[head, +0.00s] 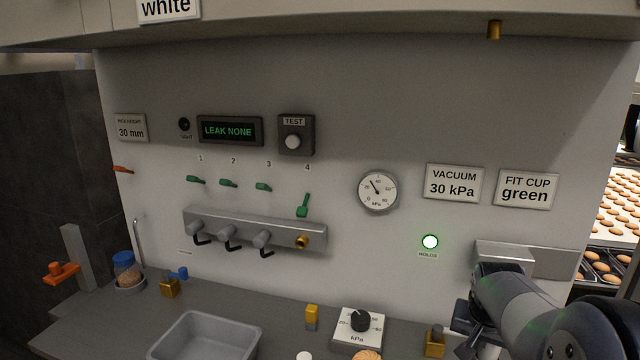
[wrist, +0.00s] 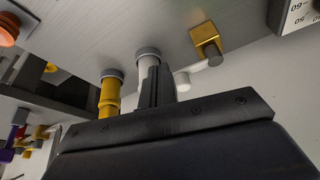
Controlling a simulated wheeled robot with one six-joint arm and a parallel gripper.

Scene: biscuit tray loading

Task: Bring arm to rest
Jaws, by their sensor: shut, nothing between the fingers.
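My arm reaches in from the lower right of the head view. My gripper (wrist: 156,84) shows as dark fingers held together, with nothing between them, in the wrist view. In the head view my gripper is dark, near the lower right, partly cut off by the bottom edge. In the wrist view a yellow fitting (wrist: 108,96) and a white fitting (wrist: 147,62), both with grey ends, stand close beside the fingers. I cannot tell whether the fingers touch the white one.
The grey counter has a grey tray (head: 207,318), a kPa dial (head: 361,321) and a brass block (head: 435,342). A metal box (head: 553,262) is near my arm. Biscuit trays are at far right.

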